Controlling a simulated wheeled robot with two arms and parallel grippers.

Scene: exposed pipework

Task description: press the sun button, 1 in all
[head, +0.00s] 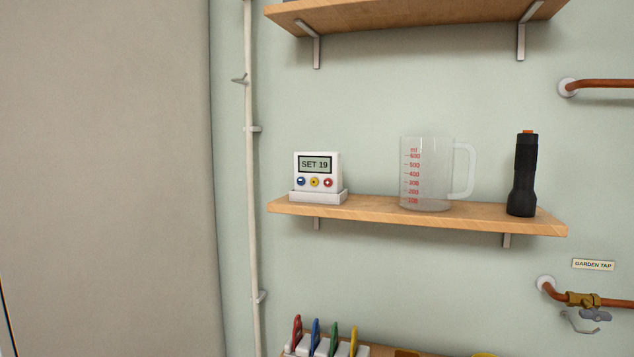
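A small white control box (331,165) stands upright in a white base on the left end of the middle wooden shelf (470,217). Its display (315,164) reads "SET 19". Below the display are three round buttons in a row: a blue one (301,182) at left, a yellow one (314,182) in the middle and a red one (328,183) at right. The marks on the buttons are too small to read surely; the yellow one may be the sun button. Neither of my grippers is in view.
A clear measuring jug (425,175) and a black torch (523,180) stand to the right on the same shelf. Another shelf (410,18) hangs above. A white vertical pipe (252,200) runs left of the box. Coloured-handled items (316,335) sit below.

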